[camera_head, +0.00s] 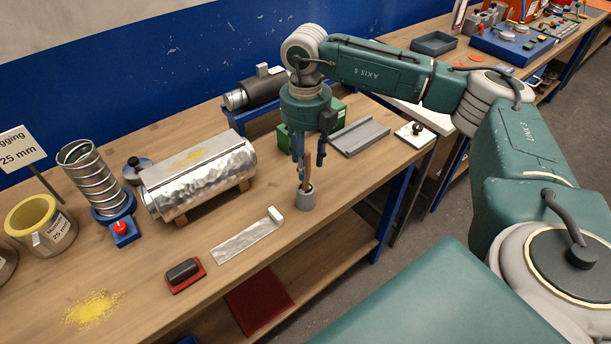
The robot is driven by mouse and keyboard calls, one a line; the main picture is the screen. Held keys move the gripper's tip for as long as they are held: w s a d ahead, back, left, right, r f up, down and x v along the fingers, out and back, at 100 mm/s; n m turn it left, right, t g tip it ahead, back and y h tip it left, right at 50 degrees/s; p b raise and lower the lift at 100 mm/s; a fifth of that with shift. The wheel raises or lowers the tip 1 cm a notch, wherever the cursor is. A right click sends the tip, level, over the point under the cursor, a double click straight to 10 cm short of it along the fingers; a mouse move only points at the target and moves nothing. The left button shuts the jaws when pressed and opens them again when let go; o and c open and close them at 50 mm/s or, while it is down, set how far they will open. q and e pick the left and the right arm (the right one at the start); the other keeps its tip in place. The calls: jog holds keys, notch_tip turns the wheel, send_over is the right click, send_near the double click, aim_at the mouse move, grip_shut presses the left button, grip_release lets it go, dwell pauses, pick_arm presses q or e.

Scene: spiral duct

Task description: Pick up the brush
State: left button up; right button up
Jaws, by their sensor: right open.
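A small grey cup (303,198) stands near the front edge of the wooden bench. A brown handle, which looks like the brush (308,181), sticks up out of the cup; its lower part is hidden inside. My right gripper (310,163) points down right over the cup. Its dark fingers are open, and the top of the handle shows between or just behind them. I cannot tell whether the fingers touch it. My left gripper is not in view.
A silver-clad duct piece (200,178), a spiral duct (92,180), a yellow-rimmed pot (40,226) and a dark block on a red pad (184,275) occupy the bench. A silver strip (243,240) lies left of the cup. A grey channel (359,136) lies behind it.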

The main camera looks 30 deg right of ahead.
grip_shut()
